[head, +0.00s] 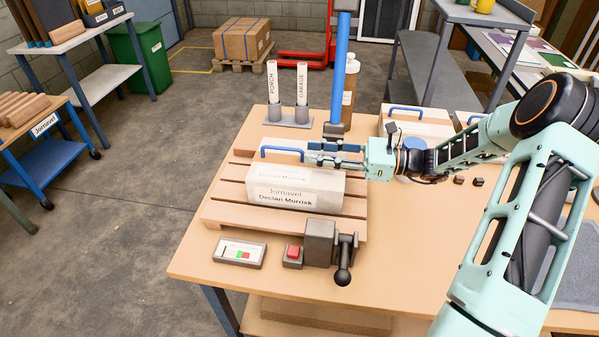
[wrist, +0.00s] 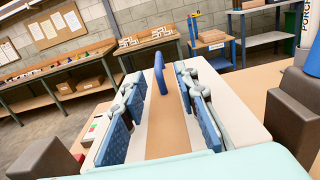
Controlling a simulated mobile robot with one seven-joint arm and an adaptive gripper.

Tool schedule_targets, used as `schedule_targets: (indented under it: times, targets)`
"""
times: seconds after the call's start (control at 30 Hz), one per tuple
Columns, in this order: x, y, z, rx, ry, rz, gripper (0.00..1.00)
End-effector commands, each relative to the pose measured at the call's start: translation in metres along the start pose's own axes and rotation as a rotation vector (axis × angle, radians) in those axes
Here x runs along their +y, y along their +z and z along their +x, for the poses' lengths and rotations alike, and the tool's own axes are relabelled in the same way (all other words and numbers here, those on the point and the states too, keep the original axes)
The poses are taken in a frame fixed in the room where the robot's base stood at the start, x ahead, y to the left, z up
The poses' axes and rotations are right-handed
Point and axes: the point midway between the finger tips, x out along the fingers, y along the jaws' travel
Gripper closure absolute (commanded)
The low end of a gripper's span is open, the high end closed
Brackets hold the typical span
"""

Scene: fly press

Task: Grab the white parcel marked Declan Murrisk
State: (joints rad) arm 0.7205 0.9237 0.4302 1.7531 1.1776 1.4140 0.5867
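The white parcel (head: 294,187) sits on a slatted wooden pallet (head: 217,212) on the workbench, its front label reading "Jornavel Declan Murrisk". A blue handle (head: 268,151) stands on its top. My gripper (head: 330,153) is over the parcel's top from the right, near the handle. In the wrist view my gripper (wrist: 160,100) is open, its blue-padded fingers apart on both sides of the handle's line. The handle (wrist: 158,66) stands upright toward the far end of the fingers, with no visible contact. The parcel's top (wrist: 165,142) shows a brown centre strip.
A blue post (head: 338,85) and two white tubes marked Porch (head: 274,82) and Garage (head: 302,82) stand behind the parcel. A second pale parcel (head: 425,130) with a blue handle is to the right.

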Motion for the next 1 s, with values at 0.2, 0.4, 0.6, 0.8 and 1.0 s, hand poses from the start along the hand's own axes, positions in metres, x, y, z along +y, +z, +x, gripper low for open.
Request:
schedule_targets:
  times: [0.2, 0.4, 0.6, 0.8, 1.0]
  targets:
    - [0.003, 0.002, 0.033, -0.001, 0.005, 0.002, 0.72]
    - [0.002, 0.001, 0.046, 0.000, 0.001, 0.000, 0.72]
    - [0.002, 0.001, 0.045, 0.000, 0.001, 0.000, 0.81]
    - [0.002, 0.001, 0.045, 0.000, 0.001, 0.000, 1.00]
    - [0.002, 0.001, 0.045, 0.001, 0.001, 0.000, 1.00]
